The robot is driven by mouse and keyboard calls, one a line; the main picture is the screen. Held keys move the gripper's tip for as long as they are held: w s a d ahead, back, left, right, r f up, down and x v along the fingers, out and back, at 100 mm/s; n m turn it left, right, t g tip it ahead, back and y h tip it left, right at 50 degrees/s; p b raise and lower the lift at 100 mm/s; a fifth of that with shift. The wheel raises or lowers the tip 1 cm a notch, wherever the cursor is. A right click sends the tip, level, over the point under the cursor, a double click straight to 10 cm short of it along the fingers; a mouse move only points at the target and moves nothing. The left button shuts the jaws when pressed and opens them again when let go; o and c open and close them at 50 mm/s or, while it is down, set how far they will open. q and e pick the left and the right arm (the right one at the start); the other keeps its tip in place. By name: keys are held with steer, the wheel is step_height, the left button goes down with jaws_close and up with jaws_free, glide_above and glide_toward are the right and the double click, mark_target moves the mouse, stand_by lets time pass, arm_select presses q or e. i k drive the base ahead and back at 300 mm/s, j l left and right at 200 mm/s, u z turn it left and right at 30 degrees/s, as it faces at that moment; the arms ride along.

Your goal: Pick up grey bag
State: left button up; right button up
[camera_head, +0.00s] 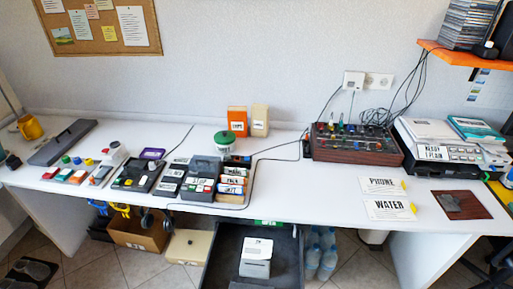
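I cannot make out a thing that is clearly a grey bag. A pale grey block-like thing (256,258) with a white top and a small mark on its front is in the open dark drawer (219,252) below the desk's middle. A long flat dark grey case (62,142) lies on the desk at the left. A flat dark grey piece (461,201) lies on a brown mat at the right. Neither of my grippers is in view.
The white desk (300,200) holds several small devices at left, a wooden-cased panel (355,145) and a labelled machine (440,148) at right. Cards reading PHONE and WATER (388,210) lie at front. Bottles (320,250) and a cardboard box (140,232) stand below. The desk's front middle is clear.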

mark_target(252, 268)
steer(key=k+l+u, duration=0.1)
steer(key=l+u, duration=0.35)
steer(key=k+l+u, duration=0.15)
steer(key=l+u, duration=0.35)
steer(key=k+l+u, duration=0.2)
steer(key=u, duration=0.25)
